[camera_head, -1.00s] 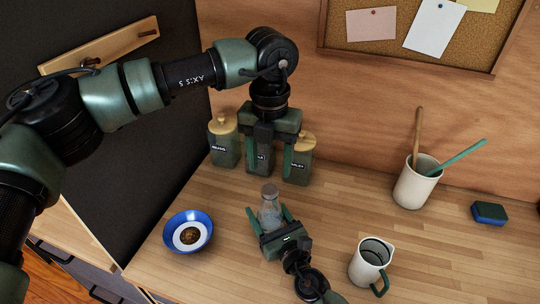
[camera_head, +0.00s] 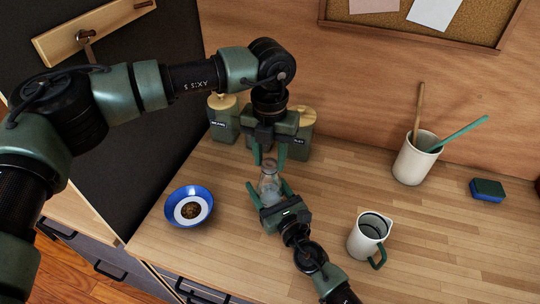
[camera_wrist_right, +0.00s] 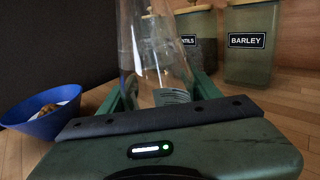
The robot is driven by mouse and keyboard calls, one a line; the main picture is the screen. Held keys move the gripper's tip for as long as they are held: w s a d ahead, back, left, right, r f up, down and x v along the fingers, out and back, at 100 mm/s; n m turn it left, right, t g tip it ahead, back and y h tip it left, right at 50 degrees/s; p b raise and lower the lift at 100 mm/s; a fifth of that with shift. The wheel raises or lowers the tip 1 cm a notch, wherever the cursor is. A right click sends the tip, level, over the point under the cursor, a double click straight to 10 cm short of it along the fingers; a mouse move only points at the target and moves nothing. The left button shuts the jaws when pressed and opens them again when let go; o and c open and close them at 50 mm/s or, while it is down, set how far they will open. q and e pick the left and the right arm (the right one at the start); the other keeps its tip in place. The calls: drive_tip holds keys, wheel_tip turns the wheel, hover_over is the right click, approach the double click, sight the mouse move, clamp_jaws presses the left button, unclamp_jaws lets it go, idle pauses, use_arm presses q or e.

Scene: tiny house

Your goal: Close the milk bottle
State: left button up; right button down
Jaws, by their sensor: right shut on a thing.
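The milk bottle (camera_head: 269,185) is clear glass and stands upright on the wooden counter. My right gripper (camera_head: 267,190) is shut on its body, with one finger on each side; the right wrist view also shows the bottle (camera_wrist_right: 155,55) between the green fingers. The bottle's mouth is out of the right wrist view. My left gripper (camera_head: 269,163) points down at the bottle's top, with its two fingers apart, one on each side of the top. I cannot tell whether they touch it. The top is small and partly blurred, so a cap cannot be made out clearly.
A blue bowl (camera_head: 174,211) stands left of the bottle. Canisters (camera_head: 223,133) stand behind, against the wall, partly hidden by my left gripper. A white jug (camera_head: 361,243), a utensil cup (camera_head: 408,165) and a sponge (camera_head: 487,190) are to the right. Counter between is clear.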

use_arm(q)
drive_tip(key=m, duration=0.2)
drive_tip(key=shift+m, duration=0.4)
clamp_jaws()
use_arm(e)
drive_tip(key=shift+f, duration=0.1)
use_arm(q)
drive_tip(key=m, duration=1.1)
drive_tip(key=shift+m, duration=0.4)
drive_tip(key=o, duration=1.3)
unclamp_jaws()
wheel_tip(320, 180, up, 12)
use_arm(e)
drive_tip(key=shift+c, duration=1.3)
unclamp_jaws()
